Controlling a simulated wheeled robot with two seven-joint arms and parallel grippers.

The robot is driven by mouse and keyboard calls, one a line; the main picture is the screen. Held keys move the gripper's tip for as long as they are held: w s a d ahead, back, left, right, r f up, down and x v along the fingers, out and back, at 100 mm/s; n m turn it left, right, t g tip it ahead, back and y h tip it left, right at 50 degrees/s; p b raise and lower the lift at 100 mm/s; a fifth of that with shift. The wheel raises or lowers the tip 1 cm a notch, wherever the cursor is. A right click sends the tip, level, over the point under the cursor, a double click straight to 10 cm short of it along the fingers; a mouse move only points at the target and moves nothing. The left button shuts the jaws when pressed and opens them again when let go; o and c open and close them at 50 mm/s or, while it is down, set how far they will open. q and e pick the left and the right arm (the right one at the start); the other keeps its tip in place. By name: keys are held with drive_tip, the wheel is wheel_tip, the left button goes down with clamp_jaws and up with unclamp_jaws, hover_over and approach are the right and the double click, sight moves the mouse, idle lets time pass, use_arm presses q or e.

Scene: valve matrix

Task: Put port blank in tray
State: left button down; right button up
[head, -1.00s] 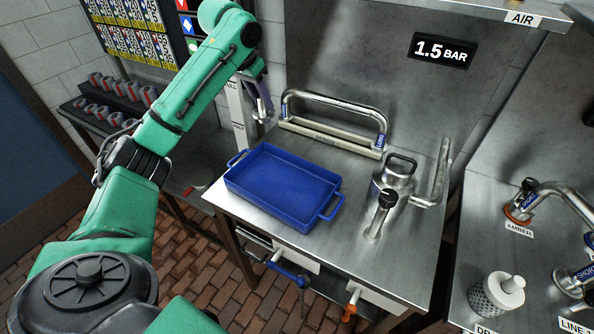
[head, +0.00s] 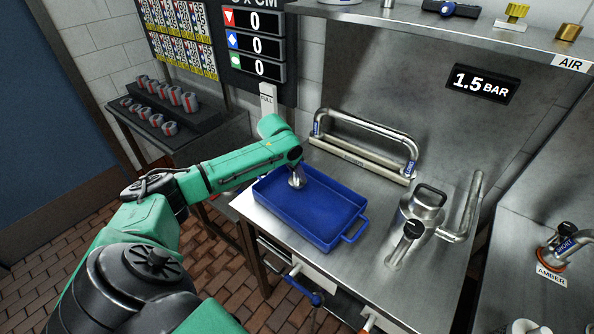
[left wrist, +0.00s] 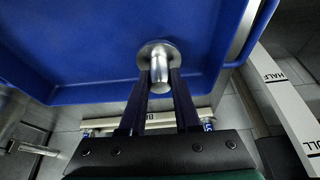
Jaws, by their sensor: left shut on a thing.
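The blue tray (head: 325,228) stands on the steel bench, with a handle at each end. The port blank (head: 297,180) is a small silver piece with a round flange and a short stem. It is at the tray's upper left part; the left wrist view shows the blank (left wrist: 158,68) over the blue tray floor (left wrist: 90,45). My left gripper (left wrist: 158,85) is shut on the stem, one dark finger on each side. I cannot tell whether the flange touches the tray floor. In the head view my forearm end hides most of the fingers. My right gripper is not in view.
Behind the tray is a looped metal pipe (head: 365,135) on a rail. A steel canister (head: 422,207) and a black-capped valve stem (head: 405,240) stand to its right. A tall white gauge strip (head: 268,100) rises at the back left.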

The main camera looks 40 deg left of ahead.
use_arm(q)
drive_tip(key=c, duration=0.6)
unclamp_jaws()
drive_tip(key=shift+w, duration=0.1)
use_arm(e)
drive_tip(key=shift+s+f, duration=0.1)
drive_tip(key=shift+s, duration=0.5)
use_arm(q)
drive_tip(key=b+v, duration=0.1)
drive_tip(key=v, duration=1.1)
drive_tip(key=shift+r+b, duration=0.1)
drive_tip(key=shift+b, duration=0.2)
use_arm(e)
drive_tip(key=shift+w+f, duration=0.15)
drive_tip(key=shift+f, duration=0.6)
